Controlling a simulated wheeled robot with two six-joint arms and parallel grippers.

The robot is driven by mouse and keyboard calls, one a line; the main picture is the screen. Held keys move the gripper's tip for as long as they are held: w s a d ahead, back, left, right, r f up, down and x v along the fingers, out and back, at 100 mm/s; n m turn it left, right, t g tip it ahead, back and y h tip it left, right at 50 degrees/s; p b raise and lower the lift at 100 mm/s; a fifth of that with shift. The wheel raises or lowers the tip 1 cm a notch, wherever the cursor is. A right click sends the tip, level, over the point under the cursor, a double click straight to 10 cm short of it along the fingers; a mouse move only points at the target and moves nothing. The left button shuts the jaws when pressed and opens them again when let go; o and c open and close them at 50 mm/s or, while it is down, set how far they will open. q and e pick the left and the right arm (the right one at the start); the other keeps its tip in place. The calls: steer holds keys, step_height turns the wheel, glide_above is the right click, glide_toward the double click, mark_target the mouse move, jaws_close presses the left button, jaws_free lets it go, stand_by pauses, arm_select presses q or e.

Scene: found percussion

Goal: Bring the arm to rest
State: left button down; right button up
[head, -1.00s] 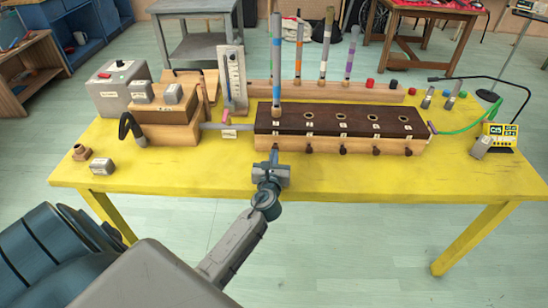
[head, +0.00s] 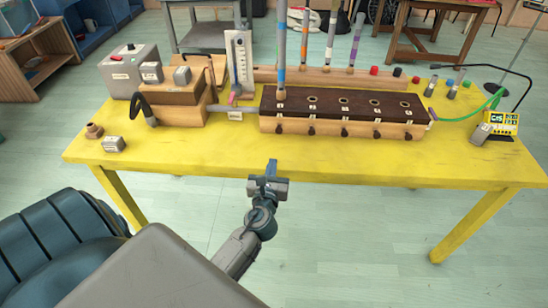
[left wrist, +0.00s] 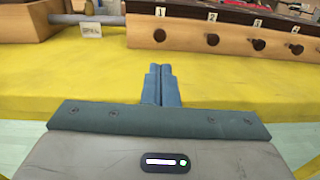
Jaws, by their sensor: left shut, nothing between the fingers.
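My left gripper (head: 271,168) is shut and empty. In the head view it stands in front of the yellow table (head: 200,165), its fingertips overlapping the table's front edge in the picture. In the left wrist view the two blue-grey fingers (left wrist: 161,85) lie together, pointing at the wooden wind chest (left wrist: 180,32) with its dark knobs, and are apart from it. The chest also shows in the head view (head: 340,127), with a dark top, numbered holes and one striped tube (head: 280,60) upright in its leftmost hole. My right gripper is not in view.
A bellows-like wooden box (head: 172,105) and a grey box (head: 128,72) stand at the table's left. A rack (head: 330,78) with upright tubes stands behind the chest. A small yellow display (head: 503,123) is at the right.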

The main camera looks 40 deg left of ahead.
arm_select(q)
steer(key=s+d+f+n+g+h, duration=0.1)
steer(key=s+f+n+g+h, duration=0.25)
steer(key=f, duration=0.85)
steer(key=s+f+n+g, duration=0.2)
steer(key=s+f+n, duration=0.35)
steer(key=f, duration=0.55)
steer(key=s+d+f+n+g+h, duration=0.15)
steer(key=s+f+n, duration=0.3)
steer(key=f, duration=0.75)
steer(key=s+f+n+g, duration=0.2)
steer(key=s+f+n, duration=0.3)
steer(key=s, duration=0.4)
steer(key=s+d+f+n+g+h, duration=0.1)
steer(key=s+f+n+g, duration=0.1)
steer(key=s+f+n, duration=0.4)
steer(key=s+f+n+g+h, duration=0.1)
steer(key=s+f+n+g, duration=0.2)
steer(key=s, duration=0.9)
step_height(320, 180, down, 4)
steer(key=shift+d+n, duration=0.35)
steer(key=shift+n, duration=0.9)
